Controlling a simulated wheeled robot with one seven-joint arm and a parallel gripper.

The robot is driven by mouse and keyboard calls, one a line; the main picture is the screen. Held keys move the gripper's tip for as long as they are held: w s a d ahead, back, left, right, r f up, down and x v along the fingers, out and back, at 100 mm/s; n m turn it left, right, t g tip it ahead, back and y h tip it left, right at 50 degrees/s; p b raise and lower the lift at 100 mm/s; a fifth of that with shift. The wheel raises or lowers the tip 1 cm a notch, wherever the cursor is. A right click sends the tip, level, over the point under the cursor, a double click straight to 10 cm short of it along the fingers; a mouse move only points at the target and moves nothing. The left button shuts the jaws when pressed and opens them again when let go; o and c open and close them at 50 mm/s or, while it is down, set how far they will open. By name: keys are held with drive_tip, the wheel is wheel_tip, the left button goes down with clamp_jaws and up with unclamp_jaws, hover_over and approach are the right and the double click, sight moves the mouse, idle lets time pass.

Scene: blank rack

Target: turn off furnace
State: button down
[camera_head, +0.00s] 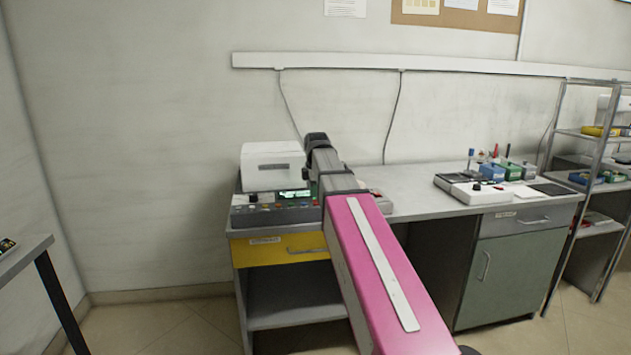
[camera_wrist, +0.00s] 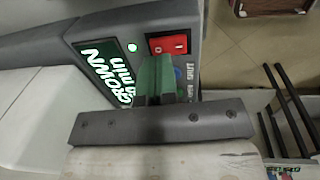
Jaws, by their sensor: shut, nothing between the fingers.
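The furnace (camera_head: 268,165) is a white box at the left end of the bench, with a dark control panel (camera_head: 262,218) along its front. In the wrist view a lit green display (camera_wrist: 103,72), a small round green light (camera_wrist: 132,47) and a red rocker switch (camera_wrist: 170,43) show on a dark grey panel. My gripper (camera_wrist: 155,62) is shut and empty, its fingertips right by the lower edge of the red switch. I cannot tell whether they touch it. In the head view my arm hides the fingers and part of the panel.
Further right are a white-and-dark device (camera_head: 478,192) and small blue and green boxes (camera_head: 508,171). A metal shelf rack (camera_head: 590,160) stands at the right. A yellow drawer (camera_head: 275,249) is below the panel.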

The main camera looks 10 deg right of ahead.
drive_tip(key=shift+w+f, duration=0.1)
drive_tip(key=shift+f, duration=0.75)
drive_tip(key=shift+f, duration=0.1)
